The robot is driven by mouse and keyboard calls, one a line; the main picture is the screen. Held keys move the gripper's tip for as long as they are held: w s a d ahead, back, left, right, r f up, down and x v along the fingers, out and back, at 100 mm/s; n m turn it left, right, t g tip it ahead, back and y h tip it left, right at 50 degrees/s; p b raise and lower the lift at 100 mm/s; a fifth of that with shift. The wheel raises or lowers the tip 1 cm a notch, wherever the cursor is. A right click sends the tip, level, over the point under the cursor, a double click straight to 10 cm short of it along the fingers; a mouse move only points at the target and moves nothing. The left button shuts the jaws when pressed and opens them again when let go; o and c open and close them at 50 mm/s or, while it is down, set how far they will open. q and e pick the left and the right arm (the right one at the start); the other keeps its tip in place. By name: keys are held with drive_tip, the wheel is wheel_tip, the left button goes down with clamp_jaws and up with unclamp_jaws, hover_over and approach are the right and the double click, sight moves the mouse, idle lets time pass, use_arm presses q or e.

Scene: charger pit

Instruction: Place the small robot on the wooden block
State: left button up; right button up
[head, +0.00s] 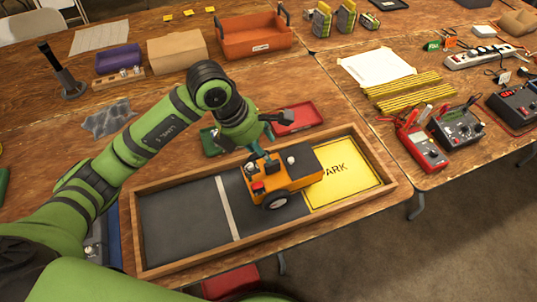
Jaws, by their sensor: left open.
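The small robot (276,187), an orange cart with dark wheels and a red button on top, sits in a shallow wood-framed tray (137,235). It stands on the dark floor at the left edge of the yellow PARK pad (350,172). My left gripper (264,144) is open just above and behind the small robot. Whether its fingers touch it I cannot tell. A small wooden block-like piece (108,84) with little metal parts on it lies at the back left; I cannot tell if it is the task's block. My right gripper is not in view.
Red (298,119) and green shallow trays lie behind the framed tray. An orange bin (255,38), a cardboard box (177,49) and a purple bin (118,59) stand further back. Meters (456,127) and yellow striped bars (408,90) crowd the right table. The framed tray's left half is clear.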

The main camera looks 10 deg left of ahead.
use_arm(q)
drive_tip(key=v, duration=0.5)
drive_tip(key=shift+r+b, duration=0.2)
drive_tip(key=shift+b, duration=0.1)
